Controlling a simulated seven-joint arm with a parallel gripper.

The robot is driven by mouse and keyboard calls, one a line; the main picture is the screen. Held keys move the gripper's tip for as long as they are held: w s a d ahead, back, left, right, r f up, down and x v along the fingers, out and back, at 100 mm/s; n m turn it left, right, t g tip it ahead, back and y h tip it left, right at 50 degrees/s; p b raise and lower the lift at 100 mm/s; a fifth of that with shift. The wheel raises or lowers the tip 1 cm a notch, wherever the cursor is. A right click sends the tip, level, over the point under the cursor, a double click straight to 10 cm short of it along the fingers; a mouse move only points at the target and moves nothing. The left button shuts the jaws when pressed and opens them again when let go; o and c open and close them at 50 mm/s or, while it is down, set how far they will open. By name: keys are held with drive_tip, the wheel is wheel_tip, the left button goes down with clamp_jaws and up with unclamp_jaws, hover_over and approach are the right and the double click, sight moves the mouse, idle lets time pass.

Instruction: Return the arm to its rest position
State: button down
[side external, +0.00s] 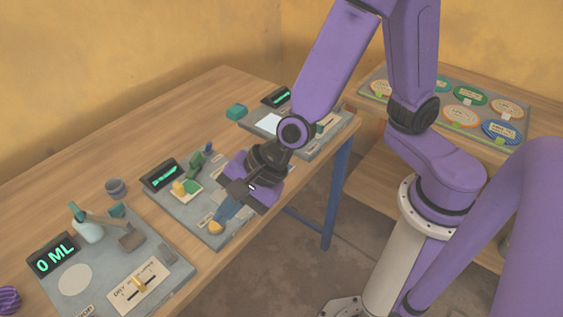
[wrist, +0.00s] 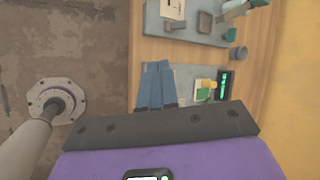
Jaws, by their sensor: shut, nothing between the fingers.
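My gripper (side external: 220,220) hangs low over the front part of the middle grey board (side external: 172,215), its blue fingers together and empty. The fingers also show shut in the wrist view (wrist: 156,66), beside the board's edge. A yellow-orange knob (side external: 216,228) is close to the fingertips in the side view; I cannot tell whether they touch. On the same board are a green press-like device (side external: 195,165), a yellow piece (side external: 179,187) on a pale plate and a dark display (side external: 161,175) with green marks.
A small grey cup (side external: 116,188) stands behind. A far board (side external: 262,122) and a rack of round plates (side external: 440,112) lie beyond my arm.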

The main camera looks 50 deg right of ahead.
drive_tip(key=s+d+r+n+g+h, duration=0.1)
drive_tip(key=s+d+r+n+g, duration=0.35)
drive_tip(key=s+d+n, duration=0.8)
drive_tip(key=s+d+r+n+h, duration=0.1)
drive_tip(key=d+n+h, duration=0.3)
drive_tip(key=d+n, duration=0.6)
drive_tip(key=n, duration=0.4)
drive_tip(key=shift+d+r, duration=0.35)
